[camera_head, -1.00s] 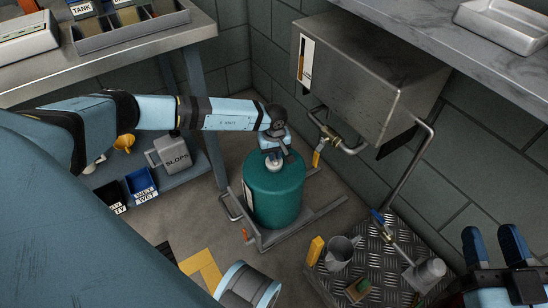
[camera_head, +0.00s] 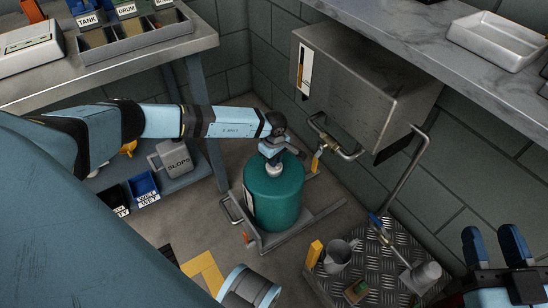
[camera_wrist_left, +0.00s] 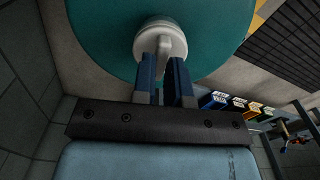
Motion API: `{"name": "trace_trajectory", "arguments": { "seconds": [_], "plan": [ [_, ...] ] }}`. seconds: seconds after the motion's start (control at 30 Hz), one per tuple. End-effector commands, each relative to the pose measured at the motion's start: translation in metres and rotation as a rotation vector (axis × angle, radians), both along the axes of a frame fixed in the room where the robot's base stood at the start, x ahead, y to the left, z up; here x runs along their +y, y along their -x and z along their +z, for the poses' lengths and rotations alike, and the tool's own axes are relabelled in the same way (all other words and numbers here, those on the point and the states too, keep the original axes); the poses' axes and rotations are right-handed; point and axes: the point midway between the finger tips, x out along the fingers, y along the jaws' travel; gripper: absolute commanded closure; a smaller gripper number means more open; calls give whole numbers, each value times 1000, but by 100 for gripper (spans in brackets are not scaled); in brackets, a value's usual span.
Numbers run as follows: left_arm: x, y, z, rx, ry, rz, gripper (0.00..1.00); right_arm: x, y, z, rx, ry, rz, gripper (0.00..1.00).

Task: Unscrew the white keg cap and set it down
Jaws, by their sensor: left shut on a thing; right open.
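The green keg (camera_head: 273,200) stands upright on the floor in a low metal frame, in the middle of the head view. Its white cap (camera_wrist_left: 158,32) is at the keg's top; in the wrist view it is round with a raised grip. My left gripper (camera_head: 273,160) reaches down over the keg top. Its blue fingers (camera_wrist_left: 163,68) are shut on the cap's grip. I cannot tell whether the cap is still seated or loose. My right gripper (camera_head: 494,240) is open and empty at the lower right, away from the keg.
A metal tank (camera_head: 362,85) with pipes hangs on the wall right of the keg. A grey SLOPS can (camera_head: 175,158) and a blue bin (camera_head: 143,185) stand left. A metal jug (camera_head: 340,253) stands on a tread plate (camera_head: 375,262). Grey bare floor (camera_head: 190,225) lies left of the keg.

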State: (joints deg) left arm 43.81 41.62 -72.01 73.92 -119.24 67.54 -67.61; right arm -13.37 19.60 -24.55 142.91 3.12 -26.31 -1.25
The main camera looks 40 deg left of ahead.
Motion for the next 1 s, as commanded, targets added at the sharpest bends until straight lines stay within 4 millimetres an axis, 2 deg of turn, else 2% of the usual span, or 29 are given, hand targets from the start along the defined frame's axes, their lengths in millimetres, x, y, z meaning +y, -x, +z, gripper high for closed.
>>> {"name": "trace_trajectory", "arguments": {
  "seconds": [1.0],
  "plan": [
    [0,0,37,0,0,-3,100,0,0,29,0,0,0,57]
  ]
}}
